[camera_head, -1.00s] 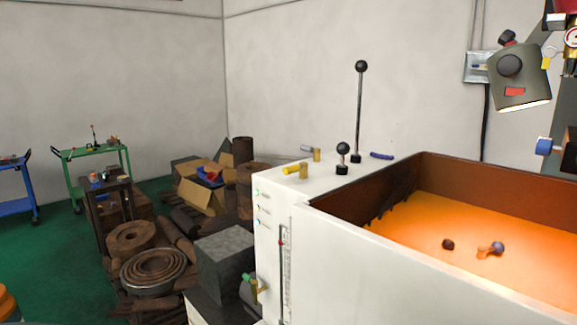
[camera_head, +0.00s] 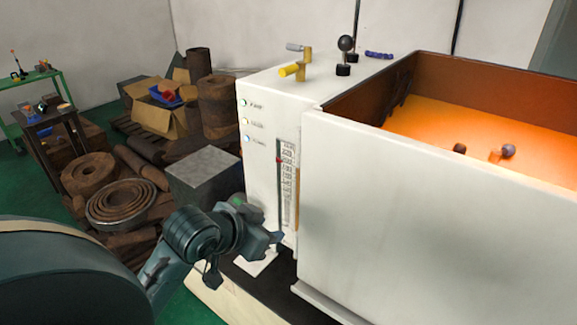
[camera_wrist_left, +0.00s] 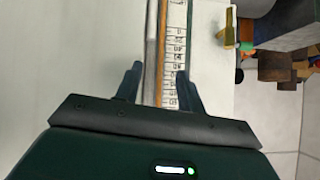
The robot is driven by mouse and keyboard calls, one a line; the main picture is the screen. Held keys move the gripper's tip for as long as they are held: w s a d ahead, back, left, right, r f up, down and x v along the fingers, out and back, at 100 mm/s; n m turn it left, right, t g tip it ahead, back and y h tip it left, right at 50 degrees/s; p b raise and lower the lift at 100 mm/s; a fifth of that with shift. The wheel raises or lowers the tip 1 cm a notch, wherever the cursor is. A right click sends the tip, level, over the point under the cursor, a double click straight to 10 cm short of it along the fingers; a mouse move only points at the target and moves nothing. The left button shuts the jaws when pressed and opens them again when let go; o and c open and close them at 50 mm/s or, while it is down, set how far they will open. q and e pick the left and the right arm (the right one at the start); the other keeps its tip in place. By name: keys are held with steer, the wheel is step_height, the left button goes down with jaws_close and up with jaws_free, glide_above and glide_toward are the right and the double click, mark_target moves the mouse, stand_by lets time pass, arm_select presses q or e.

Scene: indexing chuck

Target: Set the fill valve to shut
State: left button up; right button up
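A white machine (camera_head: 400,190) carries several lever valves; I cannot read which one is the fill valve. A yellow-handled brass valve (camera_head: 293,69) and a grey-handled one (camera_head: 301,48) stand on its top left. In the left wrist view a brass valve (camera_wrist_left: 229,30) with a greenish part beside it shows right of the fingers. In the head view my left arm covers that low front area. My left gripper (camera_head: 268,238) is in front of the machine's lower left face, empty. Its fingers (camera_wrist_left: 158,85) are apart, with the level scale (camera_wrist_left: 175,55) showing between them. My right gripper is not in view.
The machine's orange-lit basin (camera_head: 480,125) is at the right. A black-knobbed lever (camera_head: 345,55) stands on top. A grey block (camera_head: 203,178), metal rings (camera_head: 121,200) and a cardboard box (camera_head: 155,112) crowd the floor at left. A dark table (camera_head: 55,115) stands farther left.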

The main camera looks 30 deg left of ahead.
arm_select(q)
steer(key=w+a+r+t, duration=0.2)
steer(key=r, duration=0.4)
steer(key=w+a+r+t, duration=0.2)
steer(key=w+r, duration=0.1)
steer(key=r, duration=0.4)
steer(key=t+h, duration=0.1)
steer(key=t, duration=0.3)
glide_toward(298, 67)
steer(key=shift+m, duration=0.4)
steer(key=w+p, duration=0.1)
steer(key=w, duration=0.2)
steer(key=w+p, duration=0.2)
steer(key=w, duration=0.2)
steer(key=shift+a+r, duration=0.1)
steer(key=shift+a, duration=0.05)
steer(key=shift+w+p, duration=0.3)
steer(key=shift+w, duration=0.35)
steer(key=shift+c, duration=0.3)
jaws_close()
